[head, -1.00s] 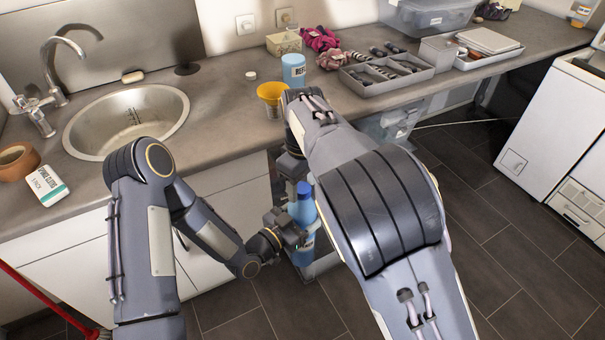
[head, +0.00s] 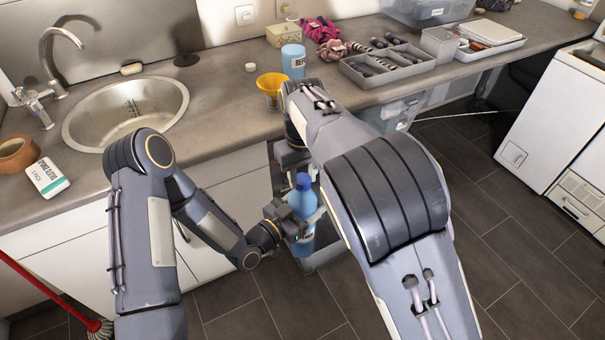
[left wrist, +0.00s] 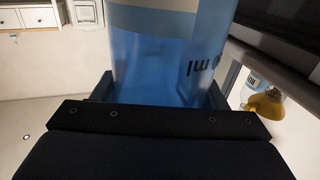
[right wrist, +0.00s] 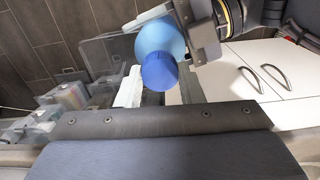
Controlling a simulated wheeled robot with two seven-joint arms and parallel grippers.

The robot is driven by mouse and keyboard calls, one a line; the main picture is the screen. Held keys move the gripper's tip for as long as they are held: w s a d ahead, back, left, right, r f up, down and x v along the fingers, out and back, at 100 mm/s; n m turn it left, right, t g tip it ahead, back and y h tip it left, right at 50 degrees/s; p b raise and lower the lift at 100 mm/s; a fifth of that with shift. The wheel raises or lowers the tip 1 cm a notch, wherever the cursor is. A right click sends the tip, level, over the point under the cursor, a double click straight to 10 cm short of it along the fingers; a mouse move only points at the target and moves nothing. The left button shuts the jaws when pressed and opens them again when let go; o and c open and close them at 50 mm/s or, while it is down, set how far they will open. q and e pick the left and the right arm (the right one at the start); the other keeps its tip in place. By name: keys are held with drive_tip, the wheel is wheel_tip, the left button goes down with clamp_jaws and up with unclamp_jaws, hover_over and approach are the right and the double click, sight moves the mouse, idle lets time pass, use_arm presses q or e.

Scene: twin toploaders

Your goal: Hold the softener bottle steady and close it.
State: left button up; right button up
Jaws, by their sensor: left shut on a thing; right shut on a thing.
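The softener bottle (head: 304,208) is light blue and upright in the head view, low in front of the counter. Its darker blue cap (head: 303,180) sits at the top; it also shows in the right wrist view (right wrist: 159,72). My left gripper (head: 298,226) is shut around the bottle's body, which fills the middle of the left wrist view (left wrist: 160,70). My right gripper comes down at the cap from above and behind my right arm, shut on the cap. Its fingertips are hard to make out. How tightly the cap is seated cannot be seen.
The counter holds a yellow funnel (head: 271,84), a light blue container (head: 293,60), a grey divided tray (head: 388,67) and a sink (head: 125,112). White cupboard doors (head: 225,185) stand close behind my left forearm. Dark floor lies open at the right.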

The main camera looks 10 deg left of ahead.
drive_tip(key=m, duration=0.6)
drive_tip(key=shift+m, duration=0.3)
drive_tip(key=o, duration=1.1)
drive_tip(key=shift+o, duration=0.2)
drive_tip(key=shift+r, duration=0.1)
wheel_tip(320, 180, up, 12)
drive_tip(key=shift+d, duration=0.1)
